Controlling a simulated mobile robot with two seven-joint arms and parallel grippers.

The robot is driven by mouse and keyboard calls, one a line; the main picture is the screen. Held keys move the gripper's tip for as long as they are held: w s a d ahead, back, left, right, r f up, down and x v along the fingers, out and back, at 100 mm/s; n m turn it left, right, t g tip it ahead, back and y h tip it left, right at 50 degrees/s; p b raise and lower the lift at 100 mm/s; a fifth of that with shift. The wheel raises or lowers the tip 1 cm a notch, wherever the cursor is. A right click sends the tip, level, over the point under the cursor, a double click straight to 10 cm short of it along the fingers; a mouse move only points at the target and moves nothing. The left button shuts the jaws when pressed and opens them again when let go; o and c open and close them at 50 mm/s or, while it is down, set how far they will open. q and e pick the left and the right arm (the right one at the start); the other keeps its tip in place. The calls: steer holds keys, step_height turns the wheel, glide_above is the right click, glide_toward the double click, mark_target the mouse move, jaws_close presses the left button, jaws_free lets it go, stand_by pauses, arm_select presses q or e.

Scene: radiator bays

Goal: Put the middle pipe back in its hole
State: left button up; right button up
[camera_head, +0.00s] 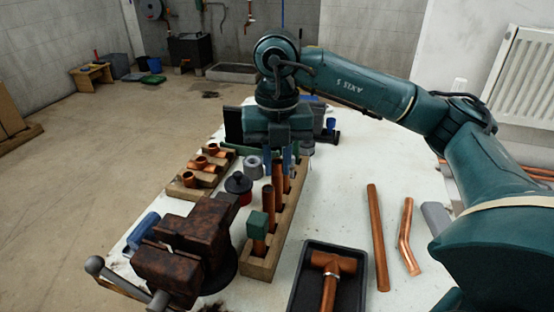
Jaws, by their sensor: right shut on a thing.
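A long wooden block (262,264) with holes stands on the white table and holds upright copper pipes. The nearest pipe carries a green block (257,224) near its top. Behind it stands another copper pipe (267,196). My right gripper (279,165) points down over the far half of the wooden block, its blue fingers shut on a copper pipe (277,183). That pipe looks upright. Its lower end is hidden behind the nearer pipes, so I cannot tell whether it is in a hole. My left gripper is not in view.
A rusty vise (185,250) stands at the near left. A wooden holder with copper fittings (187,179) lies left of the block. A black tray (345,295) with a copper tee is at the near right, beside two loose copper pipes (377,235) (407,238).

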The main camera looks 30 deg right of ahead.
mark_target(277, 176)
steer(key=shift+f+b, duration=1.1)
steer(key=shift+f, duration=0.3)
steer(key=shift+f, duration=0.1)
steer(key=shift+f+b, duration=0.35)
steer(key=o, duration=1)
steer(key=shift+r, duration=0.15)
